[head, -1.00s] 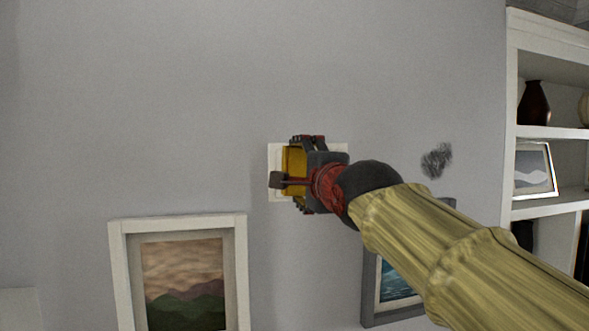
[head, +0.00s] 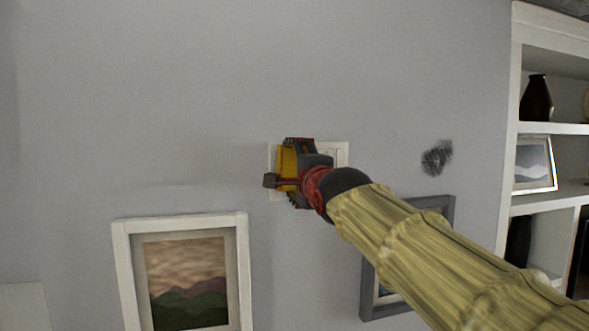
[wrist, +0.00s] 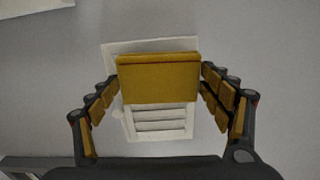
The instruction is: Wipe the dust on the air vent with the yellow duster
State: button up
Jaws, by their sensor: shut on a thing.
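My gripper (head: 288,172) is shut on the yellow duster (wrist: 158,78), a flat block with its fingers on either side in the wrist view. The air vent (wrist: 160,122) is a white slatted panel on the grey wall. In the head view its white edge (head: 343,151) shows behind my gripper, which hides most of it. The duster is in front of the vent and covers its middle and upper part in the wrist view. I cannot tell whether it touches the slats. No dust shows clearly on the visible slats.
A dark smudge (head: 437,157) marks the wall right of the vent. A white-framed picture (head: 240,275) hangs below left, and a grey-framed one (head: 447,207) is partly behind my arm. A white shelf (head: 550,129) with vases stands at the right. The wall above is clear.

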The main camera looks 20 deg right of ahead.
jog(key=shift+w, duration=0.95)
dwell(0.6)
jog(key=shift+b, duration=0.3)
jog(key=shift+d+f+b, duration=0.2)
jog(key=shift+d+b, duration=0.65)
jog(key=shift+b, duration=0.2)
jog(key=d+b, duration=0.2)
jog(key=b, duration=0.1)
jog(key=shift+d+r, duration=0.15)
jog(key=shift+r, duration=0.1)
jog(key=shift+r, duration=0.1)
jog(key=shift+a+r+p, duration=0.1)
jog(key=shift+a+p, duration=0.25)
jog(key=shift+p, duration=0.5)
jog(key=shift+a+p, duration=0.65)
jog(key=shift+p, duration=0.4)
jog(key=shift+a+p, duration=0.1)
jog(key=shift+p, duration=0.55)
